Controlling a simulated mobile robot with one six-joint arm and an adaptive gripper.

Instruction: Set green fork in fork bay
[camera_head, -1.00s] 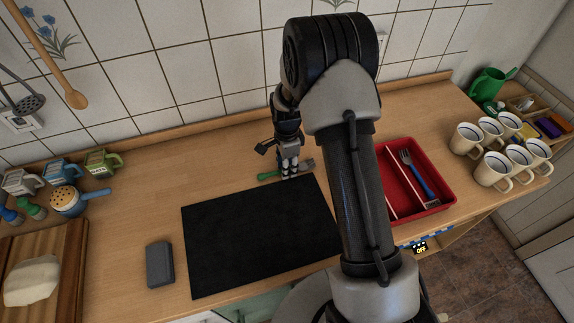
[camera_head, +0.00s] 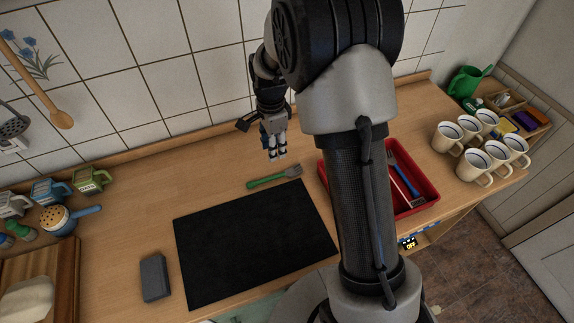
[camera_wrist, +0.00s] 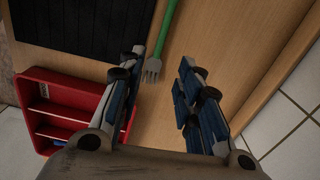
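The green fork (camera_head: 266,182), with a green handle and grey tines, lies flat on the counter behind the black mat. It also shows in the wrist view (camera_wrist: 166,31), its tines toward me. My gripper (camera_head: 278,157) is raised above the counter behind the fork, apart from it. Its fingers (camera_wrist: 161,65) are spread, with nothing between them. The red tray (camera_head: 427,204) stands to the right, partly hidden by my arm, and shows at left in the wrist view (camera_wrist: 37,73). A blue-handled fork (camera_head: 406,176) lies in its right compartment; the compartments to the left are mostly hidden.
The black mat (camera_head: 250,245) lies in the middle of the counter. Several white mugs (camera_head: 472,160) stand right of the tray. A grey block (camera_head: 154,278) lies left of the mat. The tiled wall is close behind my gripper.

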